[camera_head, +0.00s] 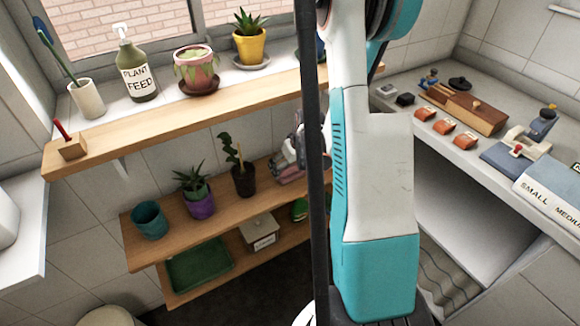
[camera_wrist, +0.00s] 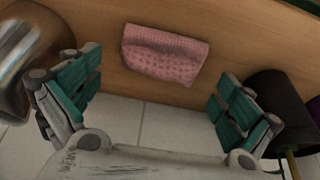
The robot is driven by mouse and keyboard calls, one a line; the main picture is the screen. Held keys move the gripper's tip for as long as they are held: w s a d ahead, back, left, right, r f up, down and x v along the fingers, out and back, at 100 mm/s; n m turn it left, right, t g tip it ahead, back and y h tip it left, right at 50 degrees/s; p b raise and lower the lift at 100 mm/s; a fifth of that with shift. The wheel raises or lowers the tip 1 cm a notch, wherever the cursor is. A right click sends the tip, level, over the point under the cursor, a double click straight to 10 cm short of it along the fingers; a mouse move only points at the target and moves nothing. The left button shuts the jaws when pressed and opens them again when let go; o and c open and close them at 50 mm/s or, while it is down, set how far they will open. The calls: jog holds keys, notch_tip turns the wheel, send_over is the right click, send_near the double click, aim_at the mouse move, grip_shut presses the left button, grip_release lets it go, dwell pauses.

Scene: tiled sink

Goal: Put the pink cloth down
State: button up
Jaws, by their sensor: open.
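The pink cloth (camera_wrist: 165,55) lies flat on a wooden shelf (camera_wrist: 232,45) in the wrist view, with a dimpled pattern and a folded far edge. My gripper (camera_wrist: 155,82) has its two teal fingers spread wide, one on each side of the cloth. The fingers are apart from the cloth and nothing is between them in their grip. In the head view my arm and a dark pole hide most of this spot, and only a small pinkish patch (camera_head: 289,172) shows on the middle shelf.
A shiny metal vessel (camera_wrist: 30,55) stands left of the cloth and a dark pot (camera_wrist: 280,105) right of it, close to my right finger. In the head view, a dark plant pot (camera_head: 244,181) and a purple pot (camera_head: 201,205) share the middle shelf.

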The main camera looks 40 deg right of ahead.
jog(key=p+v, duration=0.3)
jog(key=v, duration=0.7)
jog(key=shift+a, duration=0.1)
